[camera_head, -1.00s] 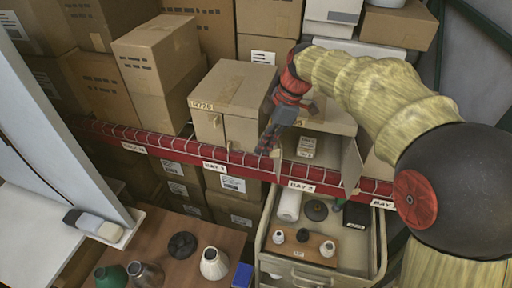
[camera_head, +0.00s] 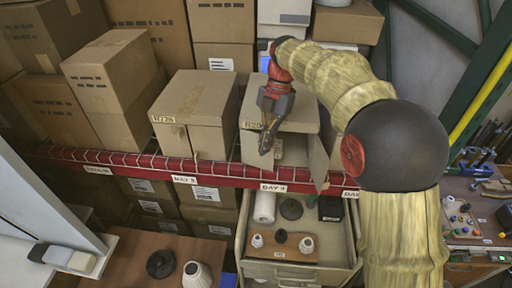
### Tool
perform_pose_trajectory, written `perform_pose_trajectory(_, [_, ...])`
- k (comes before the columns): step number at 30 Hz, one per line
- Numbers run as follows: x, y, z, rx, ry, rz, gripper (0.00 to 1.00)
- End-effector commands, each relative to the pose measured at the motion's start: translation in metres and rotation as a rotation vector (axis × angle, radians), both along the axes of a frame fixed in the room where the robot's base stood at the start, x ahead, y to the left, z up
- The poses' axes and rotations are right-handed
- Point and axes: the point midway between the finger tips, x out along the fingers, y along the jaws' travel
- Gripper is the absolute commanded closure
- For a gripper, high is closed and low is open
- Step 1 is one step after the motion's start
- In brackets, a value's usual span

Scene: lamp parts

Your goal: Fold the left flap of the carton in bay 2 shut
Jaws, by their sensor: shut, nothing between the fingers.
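The bay 2 carton (camera_head: 306,112) stands on the shelf above the third label from the left, with its open front facing me. Its right flap (camera_head: 318,160) sticks out to the front, swung open. My gripper (camera_head: 266,150) is shut and empty, pointing down at the left side of the carton's opening. The left flap is mostly hidden behind or beside my fingers. I cannot tell its exact angle or whether my fingers touch it. A pale panel or box face (camera_head: 293,152) shows right of the fingers, within the opening.
A closed carton (camera_head: 196,112) stands just left, in the neighbouring bay. A red shelf beam (camera_head: 222,181) with wire mesh runs along the front. A tool bench (camera_head: 478,225) is at right.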

Motion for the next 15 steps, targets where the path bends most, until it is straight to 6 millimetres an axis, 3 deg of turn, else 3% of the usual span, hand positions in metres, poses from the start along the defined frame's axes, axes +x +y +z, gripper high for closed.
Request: perform_pose_trajectory(15, [0.023,-0.017,0.0,-0.001,0.0,-0.002,1.0])
